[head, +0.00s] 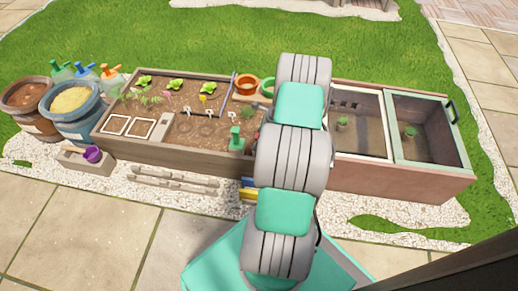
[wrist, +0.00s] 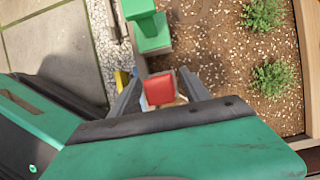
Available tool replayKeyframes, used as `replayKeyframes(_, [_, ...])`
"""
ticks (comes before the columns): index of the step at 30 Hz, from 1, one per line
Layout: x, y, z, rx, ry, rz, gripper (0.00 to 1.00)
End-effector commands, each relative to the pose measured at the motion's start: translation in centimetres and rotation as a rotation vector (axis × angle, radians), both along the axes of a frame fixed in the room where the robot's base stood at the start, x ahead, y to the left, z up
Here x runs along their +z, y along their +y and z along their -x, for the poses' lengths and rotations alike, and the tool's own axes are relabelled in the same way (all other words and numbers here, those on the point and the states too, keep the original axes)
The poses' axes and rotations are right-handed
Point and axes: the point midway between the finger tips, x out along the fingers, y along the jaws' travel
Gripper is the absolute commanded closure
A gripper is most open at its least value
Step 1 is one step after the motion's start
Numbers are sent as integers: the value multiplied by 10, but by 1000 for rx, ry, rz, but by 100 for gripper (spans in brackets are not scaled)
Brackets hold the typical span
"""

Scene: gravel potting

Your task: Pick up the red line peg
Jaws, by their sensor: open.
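The red line peg (wrist: 159,89) shows in the wrist view as a small red block. It lies between the two fingers of my gripper (wrist: 160,84), which are open on either side of it. I cannot tell whether either finger touches it. Its lower part is hidden behind my gripper body. In the head view my arm covers this spot, and neither the peg nor the fingertips show there.
A green peg-like block (wrist: 150,35) stands close beyond the red peg; it also shows in the head view (head: 237,140). Planted soil (wrist: 225,60) with green plants (wrist: 272,80) lies to the right. White gravel (wrist: 108,40) and paving (wrist: 50,45) lie to the left.

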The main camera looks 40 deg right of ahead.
Motion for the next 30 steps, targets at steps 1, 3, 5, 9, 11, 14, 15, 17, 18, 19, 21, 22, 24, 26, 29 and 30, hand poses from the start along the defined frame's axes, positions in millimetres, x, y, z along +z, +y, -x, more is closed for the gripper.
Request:
replayKeyframes(1, [-16,3,-2,1,1,-1,45])
replayKeyframes(3, [-21,5,-5,0,1,-1,45])
replayKeyframes(5, [-20,5,-6,0,0,0,45])
replayKeyframes(9, [-18,5,-6,0,0,0,45])
replayKeyframes(11, [-18,5,-6,0,0,0,50])
replayKeyframes(14, [-18,5,-6,0,0,0,58])
replayKeyframes(15, [-18,5,-6,0,1,-1,61])
replayKeyframes(17, [-18,5,-6,1,0,0,66])
replayKeyframes(18, [-18,5,-6,1,0,0,70])
replayKeyframes(19, [-18,5,-6,1,0,0,72])
replayKeyframes(21, [-18,5,-6,1,0,0,78])
replayKeyframes(22, [-18,5,-6,1,0,0,80])
replayKeyframes(24, [-18,5,-6,1,0,0,86])
replayKeyframes(26, [-18,5,-6,1,0,0,91])
replayKeyframes(29, [-18,5,-6,1,0,0,99])
replayKeyframes(30, [-18,5,-6,1,0,0,100])
